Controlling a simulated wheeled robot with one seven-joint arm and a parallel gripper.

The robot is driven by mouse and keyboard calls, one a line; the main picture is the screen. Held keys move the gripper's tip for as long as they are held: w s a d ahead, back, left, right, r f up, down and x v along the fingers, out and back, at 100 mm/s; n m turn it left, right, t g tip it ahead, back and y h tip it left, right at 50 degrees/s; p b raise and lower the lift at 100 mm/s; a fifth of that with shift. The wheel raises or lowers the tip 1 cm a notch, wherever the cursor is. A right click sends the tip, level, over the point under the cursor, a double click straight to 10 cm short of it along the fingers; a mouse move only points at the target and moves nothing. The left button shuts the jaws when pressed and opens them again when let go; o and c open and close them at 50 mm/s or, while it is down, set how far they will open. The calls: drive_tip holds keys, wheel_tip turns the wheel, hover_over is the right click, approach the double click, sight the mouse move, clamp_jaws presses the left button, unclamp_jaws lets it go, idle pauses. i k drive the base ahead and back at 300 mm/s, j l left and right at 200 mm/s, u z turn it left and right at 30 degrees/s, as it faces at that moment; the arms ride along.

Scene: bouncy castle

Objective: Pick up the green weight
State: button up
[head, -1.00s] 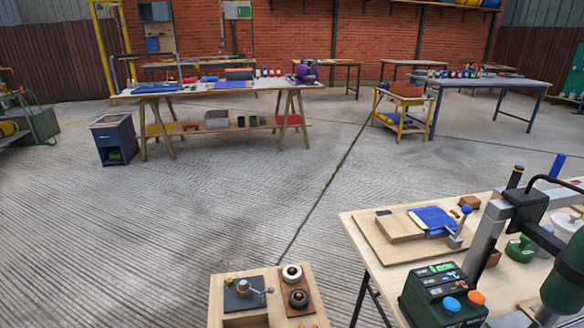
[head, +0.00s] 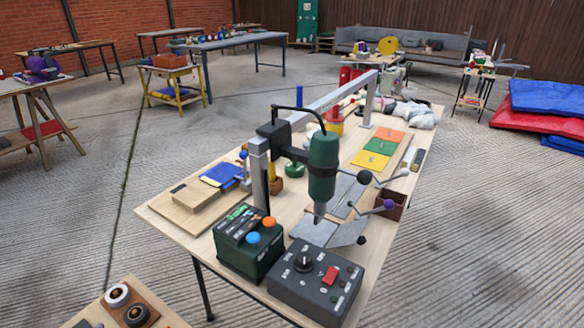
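A small green rounded object with a knob on top (head: 295,168), which looks like the green weight, stands on the wooden workbench (head: 180,222). It is behind the green drill machine (head: 322,165), left of the coloured squares, and partly hidden by the machine's frame. A brown wooden block (head: 276,184) is just in front of it. My gripper is not in view.
A green control box (head: 247,242) and a dark grey box with a red switch (head: 315,282) stand at the bench's near edge. Drill handles (head: 388,203) stick out to the right. Concrete floor (head: 480,240) is clear on the right. Red and blue mats (head: 545,120) lie further back.

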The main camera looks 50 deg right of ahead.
sight(293, 170)
drive_tip(key=k+l, duration=0.1)
drive_tip(key=l, duration=0.35)
drive_tip(key=l+u, duration=0.1)
drive_tip(key=l, duration=0.35)
drive_tip(key=k+l, duration=0.15)
drive_tip(key=l, duration=0.25)
drive_tip(key=k+l, duration=0.1)
drive_tip(key=l, duration=0.35)
drive_tip(key=k+l+u, duration=0.1)
drive_tip(key=l, duration=0.3)
drive_tip(key=i+l, duration=0.25)
drive_tip(key=l, duration=0.15)
drive_tip(key=i+l+u, duration=0.15)
drive_tip(key=l, duration=0.25)
drive_tip(key=i+l, duration=0.15)
drive_tip(key=i, duration=0.45)
